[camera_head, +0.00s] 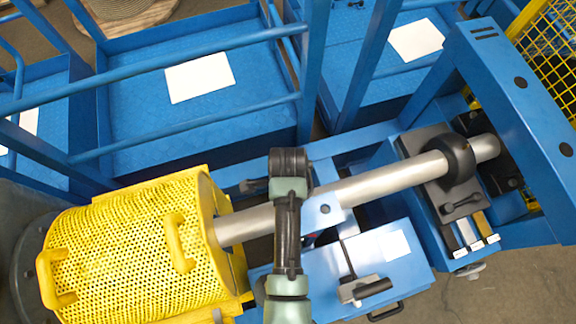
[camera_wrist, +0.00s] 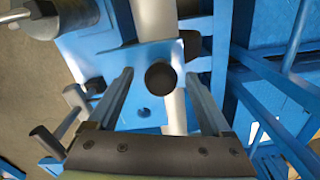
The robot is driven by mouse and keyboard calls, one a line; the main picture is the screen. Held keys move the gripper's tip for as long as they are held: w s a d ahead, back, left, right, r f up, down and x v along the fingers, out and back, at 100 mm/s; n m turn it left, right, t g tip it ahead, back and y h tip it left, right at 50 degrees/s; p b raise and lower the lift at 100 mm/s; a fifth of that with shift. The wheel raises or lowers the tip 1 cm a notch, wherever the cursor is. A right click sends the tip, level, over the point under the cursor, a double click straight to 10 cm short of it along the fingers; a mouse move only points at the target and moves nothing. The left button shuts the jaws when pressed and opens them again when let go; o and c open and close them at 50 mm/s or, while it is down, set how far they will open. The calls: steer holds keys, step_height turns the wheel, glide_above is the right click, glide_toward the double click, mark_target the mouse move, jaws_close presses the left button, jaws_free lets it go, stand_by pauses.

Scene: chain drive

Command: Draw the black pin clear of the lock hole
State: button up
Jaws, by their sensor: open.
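The black pin shows its round dark head (camera_wrist: 161,76) in the wrist view, on a blue plate (camera_wrist: 125,60) that lies over the silver shaft (camera_wrist: 167,18). The lock hole under the head is hidden. Another small dark hole (camera_wrist: 144,112) in the plate is bare. My gripper (camera_wrist: 161,80) is open, with one finger on each side of the pin head and a visible gap to both. In the head view the blue plate (camera_head: 322,210) shows beside my arm, which hides the pin and most of my gripper.
A yellow mesh guard (camera_head: 140,245) stands at the left end of the shaft (camera_head: 370,185). A black collar (camera_head: 458,158) sits on the shaft at the right. A blue box (camera_head: 400,270) with a dark-handled tool (camera_head: 368,290) stands in front. Blue rails (camera_head: 200,60) run behind.

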steer(key=shift+f, duration=1)
jaws_close()
